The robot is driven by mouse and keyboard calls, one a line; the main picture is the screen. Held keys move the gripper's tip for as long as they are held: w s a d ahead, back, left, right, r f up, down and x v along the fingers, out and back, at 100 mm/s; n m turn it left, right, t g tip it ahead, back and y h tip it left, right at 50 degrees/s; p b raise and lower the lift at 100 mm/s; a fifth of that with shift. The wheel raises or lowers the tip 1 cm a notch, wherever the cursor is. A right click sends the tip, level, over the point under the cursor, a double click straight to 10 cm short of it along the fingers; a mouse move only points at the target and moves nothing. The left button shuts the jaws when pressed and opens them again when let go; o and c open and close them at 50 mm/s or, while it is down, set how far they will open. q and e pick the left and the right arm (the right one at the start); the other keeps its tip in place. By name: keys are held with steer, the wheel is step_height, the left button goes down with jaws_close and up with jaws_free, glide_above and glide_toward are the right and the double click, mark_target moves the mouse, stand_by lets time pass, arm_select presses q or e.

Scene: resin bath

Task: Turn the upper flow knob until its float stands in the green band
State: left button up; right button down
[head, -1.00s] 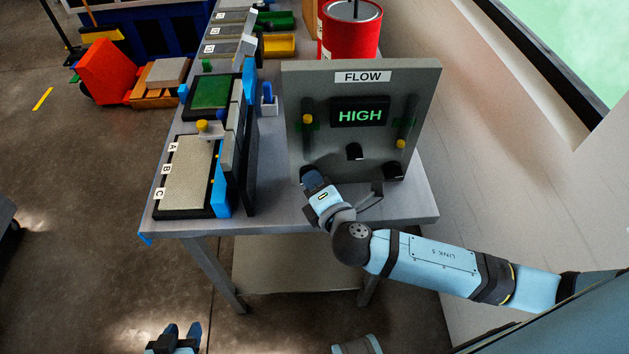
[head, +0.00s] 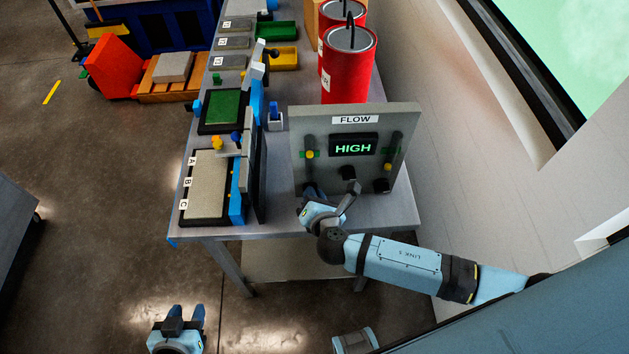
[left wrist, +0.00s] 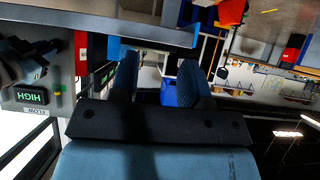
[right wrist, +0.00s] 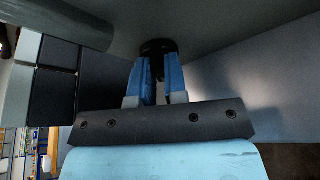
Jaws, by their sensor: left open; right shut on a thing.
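The grey flow panel (head: 300,125) stands on the table, its display (head: 353,146) reading HIGH in green. A yellow float (head: 309,155) in the left tube is level with its green band (head: 317,154). Another yellow float (head: 388,167) in the right tube sits below its green band. My right gripper (head: 309,195) is at the panel's lower left, shut on a black knob (right wrist: 157,47), which shows between its fingers in the right wrist view. Two more black knobs, middle (head: 348,172) and right (head: 380,184), are clear. My left gripper (head: 186,314) is open and empty, away from the table.
A black tray (head: 185,215) marked A, B, C and a blue-edged stand are left of the panel. Red cans (head: 345,85) stand behind it. A wall rises to the right. Free floor lies left of the table.

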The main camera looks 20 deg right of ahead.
steer(key=r+n+h+p, duration=0.1)
steer(key=n+p, duration=0.1)
steer(key=p, duration=0.1)
steer(key=shift+w+a+g+p, duration=0.1)
steer(key=shift+g+p, duration=0.3)
steer(key=shift+f+n+h+p, duration=0.15)
steer(key=shift+n+h+p, duration=0.25)
steer(key=shift+n+p, duration=0.2)
steer(key=shift+a+f, duration=0.1)
steer(key=shift+w+n+g+h, duration=0.1)
steer(key=shift+n+g+h, duration=0.2)
steer(key=shift+n+h, duration=0.35)
arm_select(q)
steer(key=shift+n+y, duration=0.3)
steer(key=r, duration=0.5)
steer(key=shift+s+a+r, duration=0.1)
steer(key=shift+s+a, duration=0.15)
steer(key=shift+a, duration=0.15)
arm_select(e)
steer(key=shift+n, duration=0.25)
arm_select(q)
steer(key=shift+w+a+r, duration=0.1)
steer(key=shift+w, duration=0.05)
steer(key=shift+w+r, duration=0.2)
steer(key=shift+r, duration=0.05)
